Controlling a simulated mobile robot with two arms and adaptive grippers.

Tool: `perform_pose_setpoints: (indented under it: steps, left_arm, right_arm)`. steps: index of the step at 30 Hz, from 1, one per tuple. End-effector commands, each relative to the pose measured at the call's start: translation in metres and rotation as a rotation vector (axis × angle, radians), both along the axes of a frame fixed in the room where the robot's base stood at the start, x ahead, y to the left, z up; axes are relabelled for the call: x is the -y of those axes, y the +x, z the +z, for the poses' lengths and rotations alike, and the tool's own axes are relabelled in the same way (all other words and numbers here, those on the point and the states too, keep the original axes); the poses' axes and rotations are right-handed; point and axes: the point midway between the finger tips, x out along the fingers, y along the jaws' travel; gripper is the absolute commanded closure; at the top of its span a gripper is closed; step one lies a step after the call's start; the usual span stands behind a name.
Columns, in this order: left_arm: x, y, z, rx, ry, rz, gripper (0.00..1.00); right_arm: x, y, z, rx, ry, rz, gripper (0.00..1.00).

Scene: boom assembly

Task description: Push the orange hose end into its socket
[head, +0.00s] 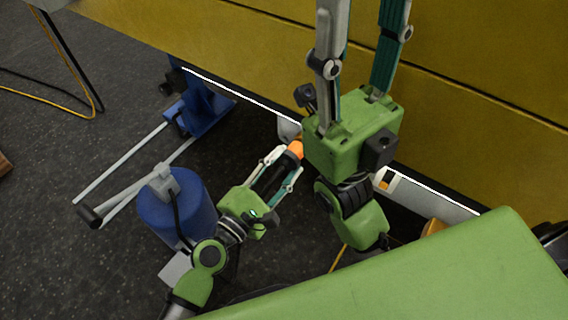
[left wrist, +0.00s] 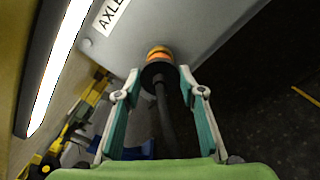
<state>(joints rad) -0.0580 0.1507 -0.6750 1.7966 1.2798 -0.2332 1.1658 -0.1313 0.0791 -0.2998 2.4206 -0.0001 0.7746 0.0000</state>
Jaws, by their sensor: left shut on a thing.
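The orange hose end (head: 297,149) sits at the tips of my left gripper (head: 287,163), against the lower edge of the yellow machine. In the left wrist view my left gripper (left wrist: 158,76) is shut on the black collar behind the orange hose end (left wrist: 158,53). The dark hose (left wrist: 167,115) runs back between the fingers. The orange end meets a grey panel (left wrist: 195,35) with a label reading "AXLE". The socket is hidden behind the hose end, so I cannot tell how deep it sits. My right gripper (head: 361,50) has its fingers apart, pointing up; their tips are out of frame.
The yellow machine body (head: 480,80) fills the upper right. A blue cylinder (head: 180,212) and a blue jack (head: 205,108) with grey bars stand on the dark floor at left. A yellow cable (head: 75,112) lies farther left. My right gripper is close beside the left fingertips.

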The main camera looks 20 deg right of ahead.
Motion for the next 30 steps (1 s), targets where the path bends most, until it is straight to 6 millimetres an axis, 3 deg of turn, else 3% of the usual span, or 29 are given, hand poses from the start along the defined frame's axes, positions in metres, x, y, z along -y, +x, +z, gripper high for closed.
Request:
perform_pose_setpoints:
  steps: [30]
  left_arm:
    - [0.0047,0.0039,0.0007,0.001,-0.001,0.0,0.82]
  right_arm:
    - [0.0001,-0.0002,-0.0002,-0.001,0.001,0.001,0.6]
